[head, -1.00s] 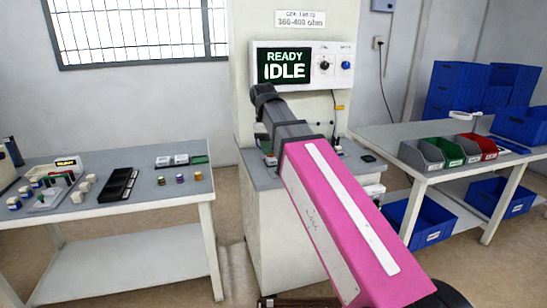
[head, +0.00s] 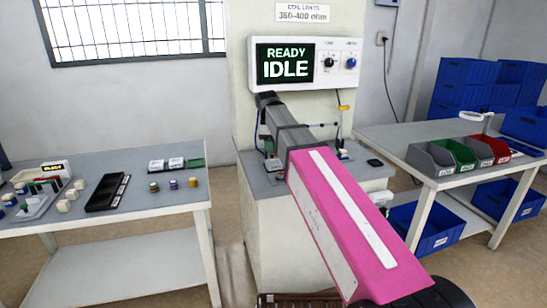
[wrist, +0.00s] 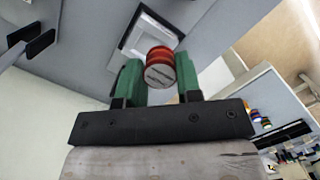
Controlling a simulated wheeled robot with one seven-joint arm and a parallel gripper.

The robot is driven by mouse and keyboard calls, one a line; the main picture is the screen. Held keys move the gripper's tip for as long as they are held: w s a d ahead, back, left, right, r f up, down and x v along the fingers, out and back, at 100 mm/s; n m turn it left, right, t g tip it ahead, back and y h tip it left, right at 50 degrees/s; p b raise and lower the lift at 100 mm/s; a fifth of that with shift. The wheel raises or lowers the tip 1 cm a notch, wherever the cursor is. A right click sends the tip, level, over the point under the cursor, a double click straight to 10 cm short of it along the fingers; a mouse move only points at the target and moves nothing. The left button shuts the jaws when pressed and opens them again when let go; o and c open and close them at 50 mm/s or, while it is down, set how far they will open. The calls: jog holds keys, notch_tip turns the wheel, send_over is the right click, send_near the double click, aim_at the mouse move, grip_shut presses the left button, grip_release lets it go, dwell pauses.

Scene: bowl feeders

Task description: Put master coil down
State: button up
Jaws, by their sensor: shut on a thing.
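The master coil (wrist: 160,58) is a small cylinder with red sides and a pale, dark-streaked end. It shows in the wrist view between the green fingers of my gripper (wrist: 158,78), which is shut on it. In the head view my arm hides the gripper and coil, over the grey-topped cabinet (head: 262,182) below the tester screen (head: 286,63), which reads READY IDLE.
The left table (head: 150,207) holds a black tray (head: 107,192), several small coils (head: 173,184) and white blocks. The right table (head: 400,150) holds grey, green and red bins (head: 480,150). Black parts (wrist: 40,44) stand at the upper left of the wrist view.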

aim_at(274, 164)
jog(key=shift+w+d+f, duration=0.1)
jog(key=shift+w+f, duration=0.25)
jog(key=shift+w, duration=0.2)
jog(key=shift+w+f, duration=0.35)
jog(key=shift+w, duration=0.2)
jog(key=shift+f, duration=1.95)
jog(key=shift+s+f, duration=0.1)
jog(key=shift+f, duration=0.25)
jog(key=o, duration=0.9)
jog(key=shift+s+f, duration=0.1)
jog(key=shift+f, duration=0.05)
jog(key=shift+c, duration=0.2)
jog(key=shift+o, duration=0.7)
notch_tip(274, 164, up, 12)
jog(key=w+a, duration=0.1)
jog(key=shift+a+f, duration=0.15)
jog(key=shift+a, duration=0.05)
jog(key=shift+w+r, duration=0.1)
jog(key=shift+r, duration=0.45)
